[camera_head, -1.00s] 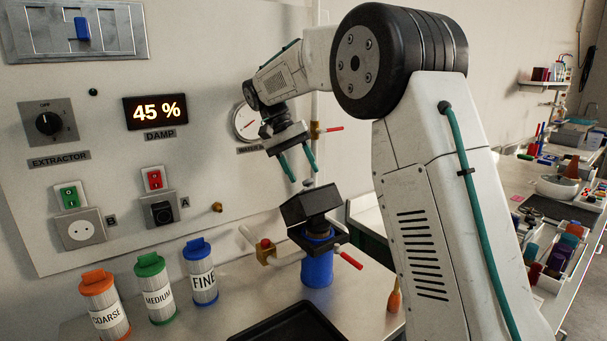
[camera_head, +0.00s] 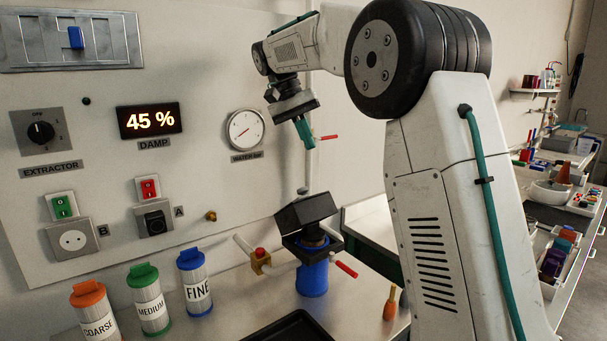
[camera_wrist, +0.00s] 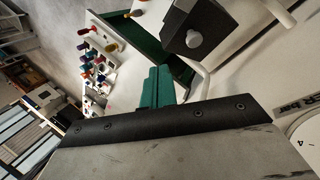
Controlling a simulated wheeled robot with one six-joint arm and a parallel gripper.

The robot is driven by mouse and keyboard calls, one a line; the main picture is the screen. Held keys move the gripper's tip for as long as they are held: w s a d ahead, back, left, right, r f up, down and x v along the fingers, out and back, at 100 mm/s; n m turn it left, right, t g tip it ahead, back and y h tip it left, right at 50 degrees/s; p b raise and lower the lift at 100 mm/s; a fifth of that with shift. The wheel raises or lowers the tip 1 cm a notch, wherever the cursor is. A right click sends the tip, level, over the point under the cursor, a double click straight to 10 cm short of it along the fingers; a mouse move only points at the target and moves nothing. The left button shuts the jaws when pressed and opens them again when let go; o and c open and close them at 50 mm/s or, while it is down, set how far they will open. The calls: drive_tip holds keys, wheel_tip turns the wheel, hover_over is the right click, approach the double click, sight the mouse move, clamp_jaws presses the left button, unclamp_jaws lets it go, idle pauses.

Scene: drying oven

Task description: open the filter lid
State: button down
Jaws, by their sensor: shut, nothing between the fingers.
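The filter's black box-shaped lid (camera_head: 307,212) sits over the blue filter housing (camera_head: 312,280) on the bench, above a black collar. The lid looks tilted; I cannot tell whether it is latched. A small grey knob (camera_head: 303,190) is on its top. In the wrist view the dark lid (camera_wrist: 207,18) and its round grey knob (camera_wrist: 194,38) show at the top right. My gripper (camera_head: 308,142) is above the lid, apart from it, with its teal fingers together and empty. The closed fingers also show in the wrist view (camera_wrist: 157,86).
Pipes with a red-knobbed brass valve (camera_head: 260,260) and a red lever (camera_head: 346,269) flank the housing. Orange, green and blue filter cartridges (camera_head: 196,283) stand left. A black tray (camera_head: 290,328) lies in front, with an orange-handled tool (camera_head: 390,305) right. The wall panel is behind.

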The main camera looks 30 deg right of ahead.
drive_tip(key=s+d+r+m+t+y, duration=0.2)
drive_tip(key=s+d+m+t+y, duration=0.15)
drive_tip(key=s, duration=0.85)
drive_tip(key=m+t+y, duration=0.1)
drive_tip(key=m+t, duration=0.3)
drive_tip(key=t, duration=0.1)
approach(317, 204)
drive_tip(key=x, duration=0.5)
drive_tip(key=shift+s+f, duration=0.2)
drive_tip(key=w, duration=0.2)
drive_tip(key=shift+w+a+r, duration=0.25)
drive_tip(key=shift+r, duration=0.1)
drive_tip(key=shift+w+a+r, duration=0.15)
drive_tip(key=shift+w+a, duration=0.05)
drive_tip(key=shift+w, duration=0.45)
drive_tip(key=shift+w+d, duration=0.1)
